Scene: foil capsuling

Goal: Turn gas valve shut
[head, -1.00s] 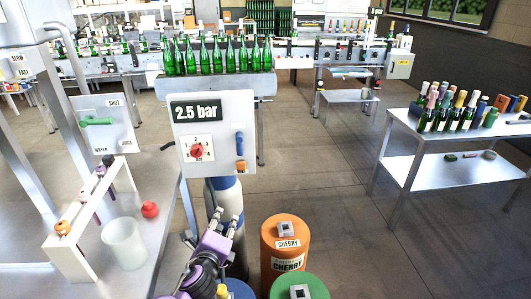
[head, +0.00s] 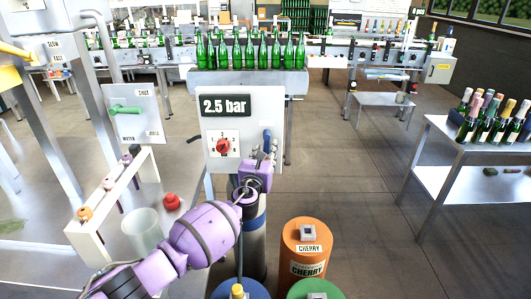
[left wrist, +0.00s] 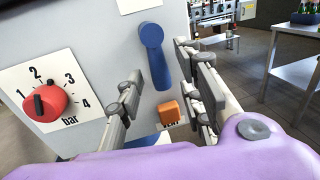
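The gas panel (head: 228,105) is a pale box with a "2.5 bar" display and a red pressure dial (head: 223,146). A blue lever (head: 267,139) is on its right side. In the left wrist view the blue lever (left wrist: 156,58) points downward, above an orange button (left wrist: 168,112) with a partly hidden label. My left gripper (head: 262,164) is at the panel's lower right. In the left wrist view its fingers (left wrist: 162,85) are spread open, one on each side of the lever's lower end and the button. I cannot tell whether they touch the lever. My right gripper is not in view.
Orange (head: 306,250), blue and green cylinders stand below the panel. A white cup (head: 143,232), a red knob-shaped object (head: 172,202) and a white rack (head: 90,230) are on the left table.

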